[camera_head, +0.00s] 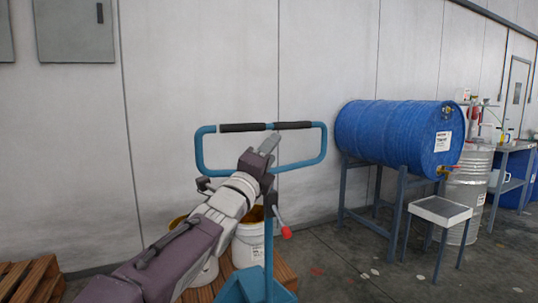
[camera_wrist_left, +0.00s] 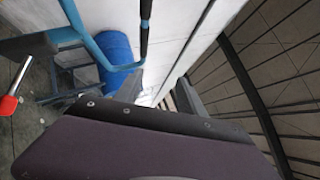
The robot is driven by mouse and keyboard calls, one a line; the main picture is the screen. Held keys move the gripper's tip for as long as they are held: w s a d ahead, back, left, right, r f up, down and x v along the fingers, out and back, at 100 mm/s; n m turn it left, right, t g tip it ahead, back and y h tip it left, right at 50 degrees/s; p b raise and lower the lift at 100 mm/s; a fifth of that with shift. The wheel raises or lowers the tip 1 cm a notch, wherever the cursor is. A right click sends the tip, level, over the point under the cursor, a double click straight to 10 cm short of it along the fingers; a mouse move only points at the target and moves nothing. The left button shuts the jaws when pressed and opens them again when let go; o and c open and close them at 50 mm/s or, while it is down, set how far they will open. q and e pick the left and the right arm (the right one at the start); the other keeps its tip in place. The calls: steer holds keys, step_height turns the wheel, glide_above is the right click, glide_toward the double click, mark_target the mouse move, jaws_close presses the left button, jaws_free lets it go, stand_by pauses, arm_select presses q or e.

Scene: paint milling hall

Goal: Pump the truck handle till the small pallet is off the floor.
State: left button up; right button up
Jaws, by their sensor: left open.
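The truck handle is a blue loop (camera_head: 321,150) with black grips (camera_head: 242,128) on its top bar, upright in front of the wall. Below it are a lever with a red knob (camera_head: 286,233) and the blue truck base (camera_head: 256,287). The small wooden pallet (camera_head: 284,267) carries white buckets (camera_head: 247,246); whether it touches the floor is hidden. My left gripper (camera_head: 266,147) is open and empty, just below the top bar, inside the loop's outline; contact is not visible. In the left wrist view, the loop (camera_wrist_left: 84,36) and red knob (camera_wrist_left: 8,107) are at the left.
A blue drum (camera_head: 390,135) lies on a metal stand (camera_head: 400,200) at the right, with a small tray table (camera_head: 440,211) before it. A wooden pallet (camera_head: 30,280) is at the lower left. The wall (camera_head: 200,70) stands close behind the handle. Floor shows at the lower right.

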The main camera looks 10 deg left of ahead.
arm_select(q)
steer(key=v, duration=0.9)
steer(key=shift+f, duration=0.15)
